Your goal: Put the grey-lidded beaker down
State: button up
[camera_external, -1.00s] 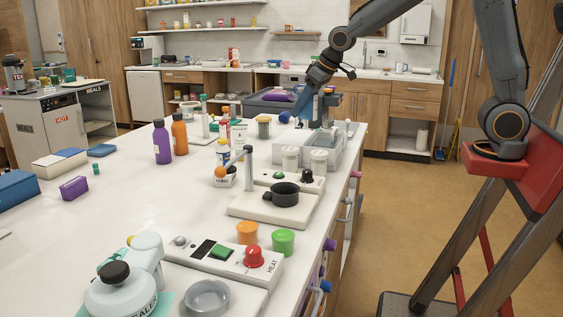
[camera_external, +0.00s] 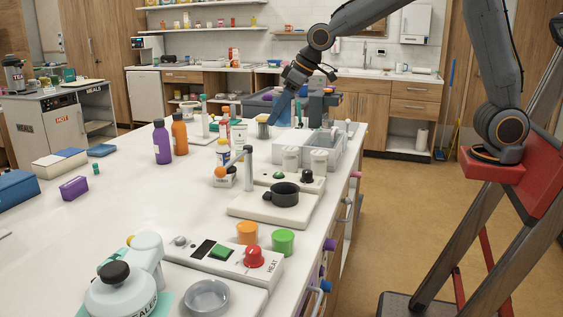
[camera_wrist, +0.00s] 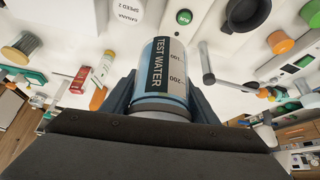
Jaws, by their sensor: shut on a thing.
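My gripper (camera_wrist: 162,100) is shut on a clear beaker (camera_wrist: 172,62) with a black "TEST WATER" label and volume marks. The end of the beaker close to my gripper is grey, and bluish liquid shows through its wall. In the external view my gripper (camera_external: 278,112) points down and slants left over the far part of the white counter (camera_external: 130,205). The beaker is mostly hidden by the fingers there. I cannot tell whether its base touches the counter.
Near the gripper stand a jar (camera_external: 263,128) with a dark lid, several bottles and a grey-white tray (camera_external: 338,150). A hotplate with a black pot (camera_external: 283,194) is closer to the camera. Bare counter lies left of the hotplate.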

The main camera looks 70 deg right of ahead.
jog(key=w+a+f+n+y+b, duration=0.15)
jog(key=w+a, duration=0.35)
jog(key=a, duration=0.6)
jog(key=w+a+f+n+b, duration=0.1)
jog(key=w+a+f, duration=0.25)
jog(key=a, duration=0.65)
jog(key=w+a+f+n+y+b, duration=0.1)
jog(key=w+a+n, duration=0.1)
jog(key=w+a, duration=0.65)
jog(key=shift+g+h, duration=0.25)
jog(key=shift+g, duration=0.15)
jog(key=shift+s+a+f+p, duration=0.45)
jog(key=shift+s+f+p, duration=0.05)
jog(key=shift+f, duration=1.2)
jog(key=shift+s+a+f+p, duration=0.5)
jog(key=shift+f, duration=1.15)
jog(key=shift+s+a+f+p, duration=0.45)
jog(key=shift+s+f+p, duration=0.05)
jog(key=shift+f, duration=1.2)
jog(key=shift+f, duration=0.15)
jog(key=shift+f+b, duration=0.3)
jog(key=shift+f, duration=0.05)
jog(key=shift+f, duration=0.15)
